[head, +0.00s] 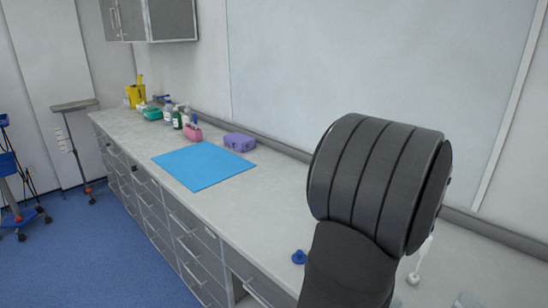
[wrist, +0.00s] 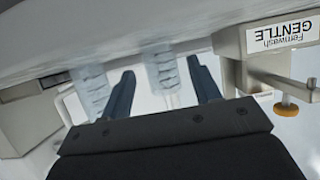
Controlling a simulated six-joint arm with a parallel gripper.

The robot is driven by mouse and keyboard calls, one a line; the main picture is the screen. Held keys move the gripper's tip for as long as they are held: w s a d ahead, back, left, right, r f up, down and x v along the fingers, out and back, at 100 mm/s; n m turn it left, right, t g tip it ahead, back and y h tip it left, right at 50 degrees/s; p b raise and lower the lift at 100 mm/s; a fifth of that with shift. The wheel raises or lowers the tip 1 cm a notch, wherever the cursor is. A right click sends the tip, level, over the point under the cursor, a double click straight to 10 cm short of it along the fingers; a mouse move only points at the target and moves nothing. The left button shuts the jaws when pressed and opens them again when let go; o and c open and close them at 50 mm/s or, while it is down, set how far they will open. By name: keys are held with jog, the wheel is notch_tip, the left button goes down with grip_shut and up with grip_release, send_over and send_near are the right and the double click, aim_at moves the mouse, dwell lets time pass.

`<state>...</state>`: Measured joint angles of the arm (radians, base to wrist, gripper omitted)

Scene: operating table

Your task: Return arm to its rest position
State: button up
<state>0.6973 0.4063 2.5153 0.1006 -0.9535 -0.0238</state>
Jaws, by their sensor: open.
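My gripper (wrist: 163,88) shows in the wrist view with its two dark fingers spread apart. It is open, and nothing is seen held between the fingers. Two clear ribbed pieces (wrist: 162,70) show near the fingertips in the wrist view; I cannot tell whether they touch the fingers. In the head view a dark, rounded part of my arm fills the right side, and my gripper does not show there.
A long grey counter (head: 130,135) runs along the wall. A blue mat (head: 204,167) lies bare on it, with a purple box (head: 240,142), a pink item (head: 193,133) and bottles behind. A small blue object (head: 299,257) sits beside my arm. A labelled dispenser (wrist: 275,50) is right in the wrist view.

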jog(key=v, duration=0.3)
jog(key=shift+s+a, duration=0.1)
jog(key=shift+a, duration=0.05)
jog(key=x, duration=0.6)
jog(key=shift+w+d+f, duration=0.1)
jog(key=shift+w+d, duration=0.2)
jog(key=shift+w+d+f, duration=0.2)
jog(key=shift+f, duration=0.1)
jog(key=shift+r, duration=2.25)
jog(key=s+d+r, duration=0.4)
jog(key=s+r, duration=0.3)
jog(key=s, duration=0.4)
jog(key=w+a+r, duration=0.2)
jog(key=w+r, duration=0.1)
jog(key=w, duration=0.8)
jog(key=shift+r, duration=0.1)
